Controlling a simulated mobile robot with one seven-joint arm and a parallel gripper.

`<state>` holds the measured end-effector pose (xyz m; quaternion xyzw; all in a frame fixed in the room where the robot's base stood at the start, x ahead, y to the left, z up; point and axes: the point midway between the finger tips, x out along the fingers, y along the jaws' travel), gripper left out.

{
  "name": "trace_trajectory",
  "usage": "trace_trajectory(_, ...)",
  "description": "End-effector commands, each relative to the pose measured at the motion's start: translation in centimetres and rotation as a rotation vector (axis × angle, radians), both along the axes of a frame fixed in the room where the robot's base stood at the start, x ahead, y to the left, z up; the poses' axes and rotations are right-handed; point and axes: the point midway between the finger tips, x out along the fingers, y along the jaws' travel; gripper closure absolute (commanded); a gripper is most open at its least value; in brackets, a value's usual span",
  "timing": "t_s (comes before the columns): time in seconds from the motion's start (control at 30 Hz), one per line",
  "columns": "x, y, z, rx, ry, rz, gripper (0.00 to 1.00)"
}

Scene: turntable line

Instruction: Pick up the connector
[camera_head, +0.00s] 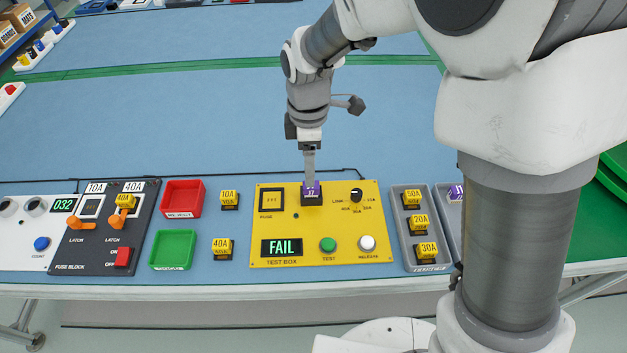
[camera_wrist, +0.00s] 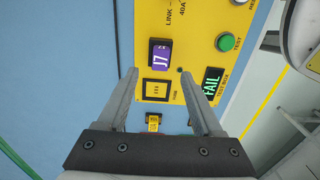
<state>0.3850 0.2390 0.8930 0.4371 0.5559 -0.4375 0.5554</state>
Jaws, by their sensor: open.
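A purple-topped connector (camera_head: 312,191) marked J7 sits in a black base on the yellow test box (camera_head: 290,222). In the wrist view the connector (camera_wrist: 160,56) lies just past the fingertips, roughly centred between them. My gripper (camera_head: 309,178) points down over the connector in the head view and partly covers it. In the wrist view my gripper (camera_wrist: 160,72) is open with nothing between its fingers. Whether the fingertips touch the connector I cannot tell. Another purple-topped piece (camera_head: 456,192) sits in a grey tray at the right, partly hidden by my arm.
The test box display (camera_head: 282,247) reads FAIL. Yellow fuses (camera_head: 229,199) stand left of the box, beside red (camera_head: 183,184) and green (camera_head: 156,264) bins. A grey fuse tray (camera_head: 396,232) stands right of it. A black fuse block (camera_head: 67,247) is further left.

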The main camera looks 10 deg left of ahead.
Motion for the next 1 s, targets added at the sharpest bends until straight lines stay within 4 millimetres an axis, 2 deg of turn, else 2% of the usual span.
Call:
trace_trajectory(0.03,0.0,0.0,-0.7,-0.001,0.002,0.000,0.32)
trace_trajectory(0.27,0.0,-0.1,-1.8,-0.001,0.000,-0.001,0.32)
trace_trajectory(0.6,-0.1,-0.3,-6.4,-0.001,0.000,0.000,0.32)
trace_trajectory(0.83,0.0,-0.3,-6.4,0.000,-0.001,-0.001,0.32)
trace_trajectory(1.0,0.0,-0.3,-6.4,0.000,-0.001,-0.001,0.63)
